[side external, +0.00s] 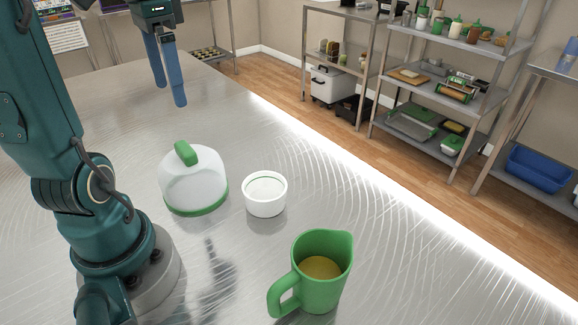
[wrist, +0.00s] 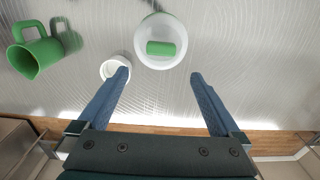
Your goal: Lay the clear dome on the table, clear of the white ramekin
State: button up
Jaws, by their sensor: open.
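The clear dome (side external: 192,184), with a green handle on top and a green rim, sits upright on the metal table (side external: 370,215). In the wrist view the dome (wrist: 144,57) is seen from above, ahead of the fingertips. The white ramekin (side external: 265,196) stands on the table just right of the dome in the side view, with a narrow gap or touching; I cannot tell which. It also shows in the wrist view (wrist: 111,68), partly behind the left finger. My gripper (side external: 170,96) is open and empty, raised above the table behind the dome; its fingers also show in the wrist view (wrist: 160,74).
A green jug (side external: 325,269) with yellowish contents stands at the front of the table, right of the ramekin. Free table lies behind the dome and to the right of the ramekin, up to the table's edge. Shelves (side external: 440,85) stand beyond the table.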

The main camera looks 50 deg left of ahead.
jog(key=d+f+t, duration=0.2)
jog(key=d, duration=0.5)
jog(key=d+f+t, duration=0.3)
jog(key=d, duration=0.5)
jog(key=shift+s+f, duration=0.2)
jog(key=shift+s, duration=0.05)
jog(key=shift+s+d+f+t, duration=0.15)
jog(key=shift+d+f+t, duration=0.15)
jog(key=shift+d, duration=0.1)
jog(key=c, duration=0.5)
